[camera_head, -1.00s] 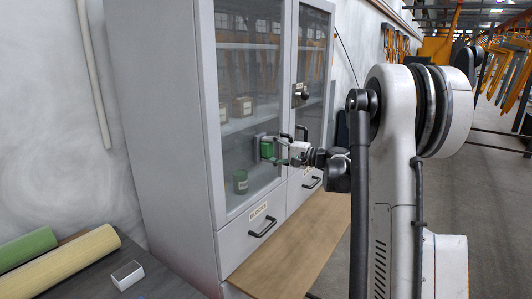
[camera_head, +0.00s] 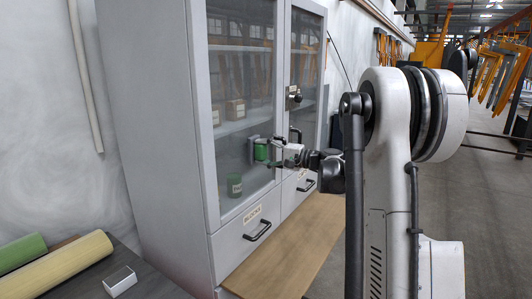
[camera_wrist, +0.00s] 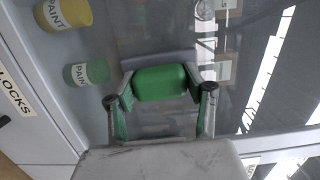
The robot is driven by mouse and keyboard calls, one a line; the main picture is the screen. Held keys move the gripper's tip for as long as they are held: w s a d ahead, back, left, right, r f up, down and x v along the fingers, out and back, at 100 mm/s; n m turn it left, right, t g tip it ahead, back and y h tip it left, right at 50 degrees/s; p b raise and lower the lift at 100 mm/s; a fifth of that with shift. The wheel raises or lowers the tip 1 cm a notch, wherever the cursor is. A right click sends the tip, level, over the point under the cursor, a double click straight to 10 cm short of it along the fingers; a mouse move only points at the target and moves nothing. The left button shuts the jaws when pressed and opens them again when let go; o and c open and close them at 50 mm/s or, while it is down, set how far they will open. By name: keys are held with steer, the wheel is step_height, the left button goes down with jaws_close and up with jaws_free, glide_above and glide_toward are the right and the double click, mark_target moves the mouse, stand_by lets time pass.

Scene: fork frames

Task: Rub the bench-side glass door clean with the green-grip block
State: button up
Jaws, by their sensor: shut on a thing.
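The near glass door (camera_head: 238,90) of the grey cabinet is shut, on the side by the dark bench. My gripper (camera_head: 275,152) is in front of its lower right part, shut on the green-grip block (camera_head: 260,150). In the wrist view, my gripper (camera_wrist: 160,88) has a finger at each side of the green grip (camera_wrist: 160,82). A grey pad shows behind the grip, against or very close to the glass; I cannot tell whether it touches. The pad's face is hidden.
Behind the glass stand a green paint can (camera_head: 234,186), a yellow paint can (camera_wrist: 63,14) and small boxes (camera_head: 235,109). A drawer handle (camera_head: 257,231) juts out below. A wooden top (camera_head: 290,245) lies before the cabinet. Rolls (camera_head: 55,265) and a white-topped block (camera_head: 120,281) lie on the bench.

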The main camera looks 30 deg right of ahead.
steer(key=shift+s+a+b, duration=0.2)
steer(key=shift+s+a, duration=0.4)
steer(key=shift+a, duration=0.8)
steer(key=shift+s+a+b, duration=0.15)
steer(key=shift+s+a, duration=0.45)
steer(key=shift+a, duration=0.8)
steer(key=shift+s+a+b, duration=0.2)
steer(key=shift+s+a, duration=0.4)
steer(key=shift+a, duration=0.8)
steer(key=shift+s+d, duration=0.1)
steer(key=shift+a+b+v, duration=0.15)
steer(key=shift+v, duration=1.3)
steer(key=shift+a+b+v, duration=0.15)
steer(key=shift+v, duration=1.3)
steer(key=shift+s, duration=0.25)
steer(key=v, duration=0.3)
steer(key=shift+a+f, duration=0.1)
steer(key=shift+a, duration=0.1)
